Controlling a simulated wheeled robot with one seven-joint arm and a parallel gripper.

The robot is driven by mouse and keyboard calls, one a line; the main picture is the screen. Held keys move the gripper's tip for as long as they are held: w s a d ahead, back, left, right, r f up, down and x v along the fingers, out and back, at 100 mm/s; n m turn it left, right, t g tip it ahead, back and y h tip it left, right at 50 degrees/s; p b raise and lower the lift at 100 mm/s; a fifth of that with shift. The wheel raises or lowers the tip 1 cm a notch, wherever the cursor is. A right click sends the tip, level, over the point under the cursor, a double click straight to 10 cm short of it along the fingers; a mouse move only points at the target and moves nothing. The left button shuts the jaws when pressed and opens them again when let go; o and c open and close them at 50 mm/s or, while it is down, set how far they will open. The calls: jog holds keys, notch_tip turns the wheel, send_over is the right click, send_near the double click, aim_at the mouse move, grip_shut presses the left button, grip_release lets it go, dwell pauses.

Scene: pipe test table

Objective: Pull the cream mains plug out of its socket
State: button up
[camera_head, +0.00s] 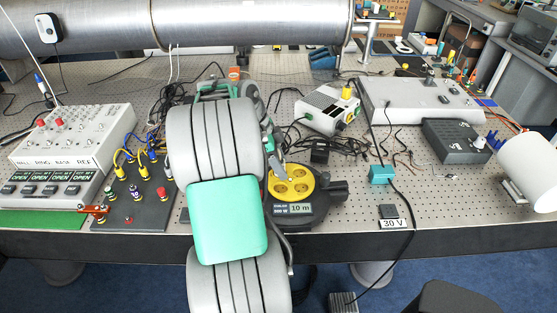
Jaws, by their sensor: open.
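The yellow socket face (297,190) of a dark cable reel labelled "10 m" lies near the table's front edge, with several round sockets. My gripper (281,171) is at the upper left edge of this face, pointing down, seen small and partly behind my grey arm. It is open, but its fingertips are hard to make out. I cannot make out a cream mains plug; the gripper and arm hide part of the reel's left and upper side. I cannot tell whether the gripper touches anything.
A black adapter (320,152) and tangled cables lie behind the reel. A white box (326,110) stands further back. A teal block (381,174) with a black cable is to the right. A panel with yellow plugs (135,198) is left. A large grey pipe (250,22) crosses the back.

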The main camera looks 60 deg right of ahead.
jog(key=shift+c, duration=0.4)
grip_shut()
jog(key=c, duration=0.6)
grip_release()
grip_shut()
jog(key=shift+r, duration=0.1)
dwell(0.5)
jog(key=shift+r+p, duration=1.55)
jog(key=shift+r, duration=0.4)
